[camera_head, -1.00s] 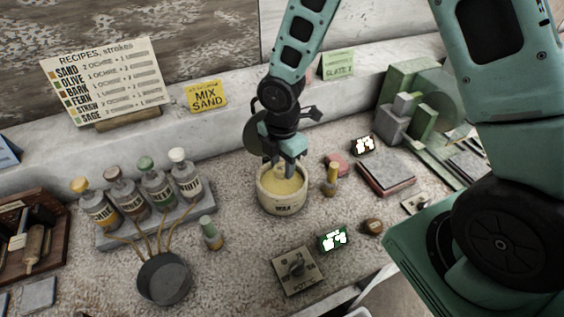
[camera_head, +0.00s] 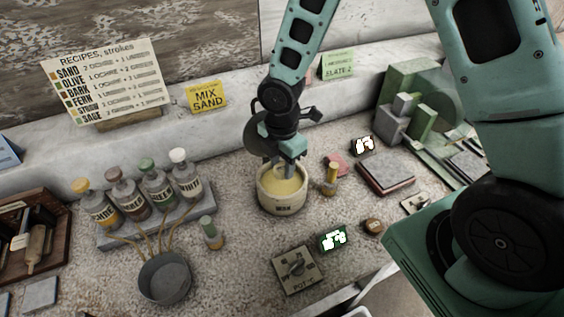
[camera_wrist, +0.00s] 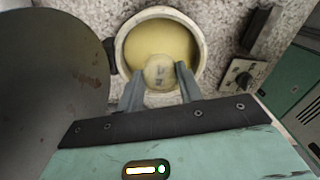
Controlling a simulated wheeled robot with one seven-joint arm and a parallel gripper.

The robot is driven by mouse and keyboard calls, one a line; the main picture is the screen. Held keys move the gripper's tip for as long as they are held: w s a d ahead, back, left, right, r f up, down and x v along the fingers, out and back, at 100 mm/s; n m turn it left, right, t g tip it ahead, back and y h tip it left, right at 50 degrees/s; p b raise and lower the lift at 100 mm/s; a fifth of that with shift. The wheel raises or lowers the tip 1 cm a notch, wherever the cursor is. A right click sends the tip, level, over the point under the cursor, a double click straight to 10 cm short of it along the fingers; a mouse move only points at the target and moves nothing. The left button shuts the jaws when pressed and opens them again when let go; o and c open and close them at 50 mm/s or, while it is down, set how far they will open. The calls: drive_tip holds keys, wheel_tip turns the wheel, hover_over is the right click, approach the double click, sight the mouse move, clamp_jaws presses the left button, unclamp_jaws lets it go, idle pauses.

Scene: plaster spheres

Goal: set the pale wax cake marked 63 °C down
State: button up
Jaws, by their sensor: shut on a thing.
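A pale round wax cake (camera_wrist: 158,72) is between the fingertips of my gripper (camera_wrist: 160,84) in the wrist view, with small dark marks too faint to read. The gripper is shut on it. Behind the cake is a cream pot (camera_wrist: 122,48) of yellow wax, and the cake overlaps its near side in the picture. In the head view my gripper (camera_head: 289,163) hangs over the far part of the pot (camera_head: 283,207). I cannot tell there whether the cake touches the wax.
A yellow-handled tool (camera_head: 331,180) stands close to the pot's right. A dial box (camera_head: 297,270) and a small lit display (camera_head: 333,239) are in front. Bottles (camera_head: 157,188) and a grey pan (camera_head: 164,278) are left. A slab (camera_head: 386,172) lies right.

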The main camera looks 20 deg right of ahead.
drive_tip(key=shift+f+b, duration=1.4)
drive_tip(key=shift+f, duration=0.5)
idle(0.4)
drive_tip(key=o, duration=1)
drive_tip(key=shift+o, duration=0.2)
drive_tip(key=shift+r, duration=0.1)
drive_tip(key=shift+r+p, duration=1.95)
drive_tip(key=shift+p, duration=0.05)
drive_tip(key=shift+r, duration=0.1)
drive_tip(key=s+a+r+m+b, duration=0.1)
drive_tip(key=s+a+r+m, duration=0.2)
drive_tip(key=s+r+m, duration=0.4)
drive_tip(key=s+a+r+m+b, duration=0.1)
drive_tip(key=s+a+r+m, duration=0.2)
drive_tip(key=s+r+m, duration=0.3)
drive_tip(key=s+r, duration=0.3)
drive_tip(key=s, duration=0.4)
drive_tip(key=shift+a+m+y, duration=0.15)
drive_tip(key=shift+m+y, duration=0.15)
drive_tip(key=shift+m, duration=0.1)
